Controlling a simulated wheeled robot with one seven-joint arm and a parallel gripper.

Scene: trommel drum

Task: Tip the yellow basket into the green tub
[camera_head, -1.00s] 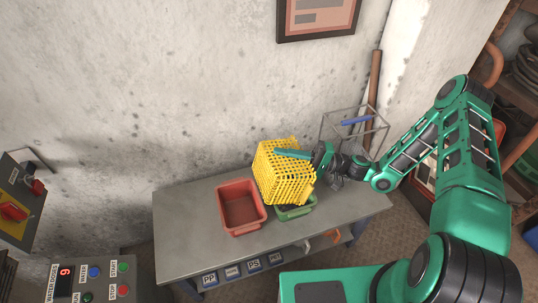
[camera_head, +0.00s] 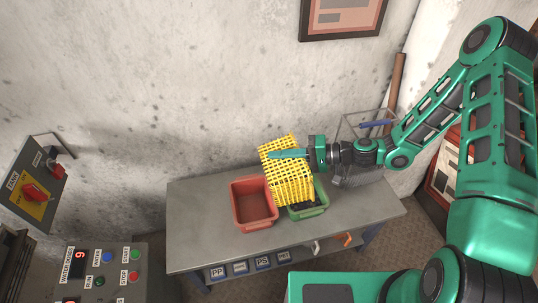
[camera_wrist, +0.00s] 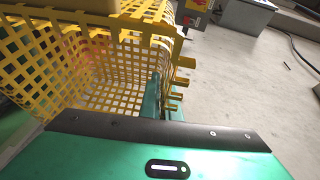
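The yellow basket (camera_head: 287,178), a lattice box, hangs tilted above the green tub (camera_head: 322,204), which stands on the bench. My gripper (camera_head: 288,154) is at the basket's upper side, with a teal finger lying along it. In the wrist view my fingers (camera_wrist: 157,92) are close together on the basket's wall (camera_wrist: 98,100), near its rim. The visible part of the basket's inside looks empty there. Dark material shows at the tub, below the basket's lower edge. The basket hides much of the tub's inside.
A red tub (camera_head: 253,222) stands on the grey bench (camera_head: 200,225), left of the green one. A wire frame (camera_head: 365,125) stands at the bench's back right. A control box (camera_head: 105,270) and a switch panel (camera_head: 35,190) are at the left. The bench's left end is clear.

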